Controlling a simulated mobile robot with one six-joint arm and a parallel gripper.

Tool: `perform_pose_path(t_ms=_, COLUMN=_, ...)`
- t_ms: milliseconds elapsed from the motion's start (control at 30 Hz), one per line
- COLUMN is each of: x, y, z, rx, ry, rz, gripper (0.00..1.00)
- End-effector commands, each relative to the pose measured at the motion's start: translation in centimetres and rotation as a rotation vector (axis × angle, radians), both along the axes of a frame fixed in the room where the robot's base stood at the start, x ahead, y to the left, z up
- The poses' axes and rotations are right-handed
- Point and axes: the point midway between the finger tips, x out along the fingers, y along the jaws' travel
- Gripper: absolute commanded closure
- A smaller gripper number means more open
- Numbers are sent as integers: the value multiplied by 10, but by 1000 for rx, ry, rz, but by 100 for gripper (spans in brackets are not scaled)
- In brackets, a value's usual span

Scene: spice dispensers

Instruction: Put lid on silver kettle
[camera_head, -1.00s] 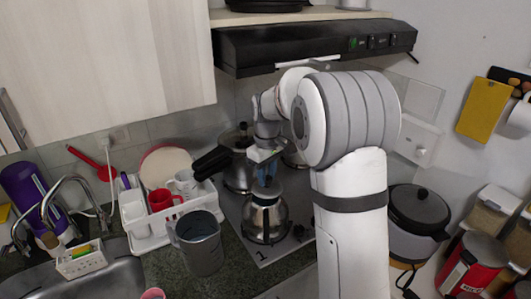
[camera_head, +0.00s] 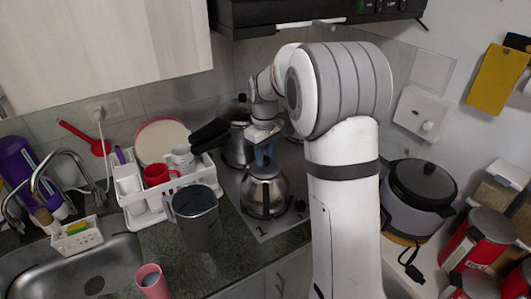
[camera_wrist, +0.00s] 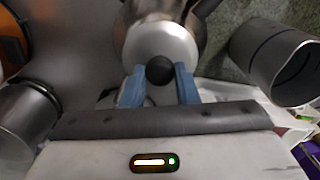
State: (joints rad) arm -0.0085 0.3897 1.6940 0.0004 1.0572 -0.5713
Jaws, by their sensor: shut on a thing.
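The silver kettle (camera_head: 265,199) stands on the stove and also shows in the wrist view (camera_wrist: 125,30). The round silver lid (camera_wrist: 161,42) has a black ball knob (camera_wrist: 160,70). My gripper (camera_wrist: 159,80) has its blue fingers closed on the two sides of the knob. In the head view my gripper (camera_head: 264,160) is right above the kettle's top, with the lid at the kettle's mouth. The lid covers most of the kettle's opening in the wrist view. I cannot tell whether it rests on the rim or is slightly above it.
A large pot with a black handle (camera_head: 210,134) stands behind the kettle. A grey metal jug (camera_head: 197,217) stands on the counter to the left, beside a white dish rack (camera_head: 150,218). A rice cooker (camera_head: 417,198) is at the right.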

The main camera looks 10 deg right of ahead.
Motion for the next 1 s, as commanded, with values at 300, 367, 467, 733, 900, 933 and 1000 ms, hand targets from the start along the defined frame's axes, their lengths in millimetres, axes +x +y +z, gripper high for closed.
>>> perform_pose_path(t_ms=300, x=-1, y=-1, z=1, rx=0, ry=0, rz=-1, gripper=95)
perform_pose_path(t_ms=367, x=-1, y=-1, z=1, rx=0, ry=0, rz=-1, gripper=95)
perform_pose_path(t_ms=467, x=-1, y=-1, z=1, rx=0, ry=0, rz=-1, gripper=95)
perform_pose_path(t_ms=733, x=-1, y=-2, z=1, rx=0, ry=0, rz=-2, gripper=95)
perform_pose_path(t_ms=900, x=-1, y=-2, z=-2, rx=0, ry=0, rz=-2, gripper=95)
perform_pose_path(t_ms=933, x=-1, y=-2, z=-3, rx=0, ry=0, rz=-2, gripper=95)
perform_pose_path(t_ms=1000, x=-1, y=-2, z=-5, rx=0, ry=0, rz=-2, gripper=95)
